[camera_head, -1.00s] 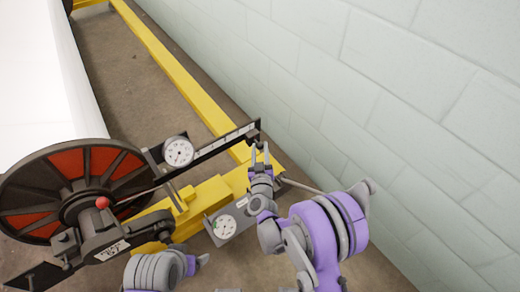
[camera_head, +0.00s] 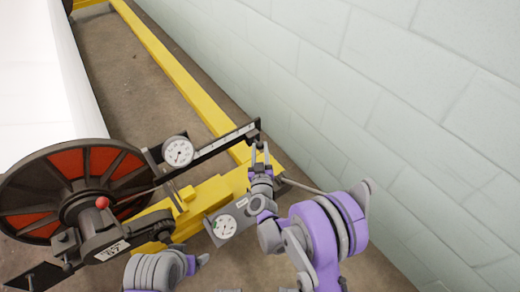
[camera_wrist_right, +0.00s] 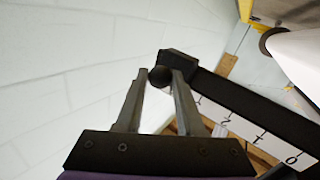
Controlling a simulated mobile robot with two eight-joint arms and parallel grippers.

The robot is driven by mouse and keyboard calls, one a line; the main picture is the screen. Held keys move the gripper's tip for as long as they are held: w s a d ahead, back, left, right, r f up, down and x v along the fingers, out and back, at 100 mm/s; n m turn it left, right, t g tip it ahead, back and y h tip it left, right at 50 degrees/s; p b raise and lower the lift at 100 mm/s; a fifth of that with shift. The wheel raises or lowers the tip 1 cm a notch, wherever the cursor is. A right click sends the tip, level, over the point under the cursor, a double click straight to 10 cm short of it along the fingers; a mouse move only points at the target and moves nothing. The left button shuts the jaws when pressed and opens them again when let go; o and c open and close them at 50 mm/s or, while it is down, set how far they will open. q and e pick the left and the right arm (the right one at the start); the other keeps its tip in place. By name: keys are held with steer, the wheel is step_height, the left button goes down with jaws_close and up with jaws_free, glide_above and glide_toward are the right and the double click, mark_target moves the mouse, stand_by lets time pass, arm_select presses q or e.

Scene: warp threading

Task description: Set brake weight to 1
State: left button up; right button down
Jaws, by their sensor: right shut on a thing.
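The dark brake lever (camera_head: 225,144) carries a pale numbered scale and slopes up to the right from the beam wheel. In the right wrist view its scale (camera_wrist_right: 245,128) shows, with 0 near the lower right. My right gripper (camera_head: 260,150) is at the lever's far right end. In the wrist view the gripper (camera_wrist_right: 161,80) is shut on a small dark round knob (camera_wrist_right: 159,76) beside the lever's end. A round white dial (camera_head: 178,151) sits near the lever's left part; its reading is too small to tell. My left gripper is out of view.
A large wheel with red panels (camera_head: 70,165) and a red-knobbed part (camera_head: 103,203) stand at the left. A pale block wall (camera_head: 400,120) runs close along the right.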

steer(key=shift+s+a, duration=0.1)
steer(key=s+a, duration=0.8)
steer(key=a, duration=0.4)
steer(key=shift+s, duration=0.35)
steer(key=c, duration=0.8)
jaws_free()
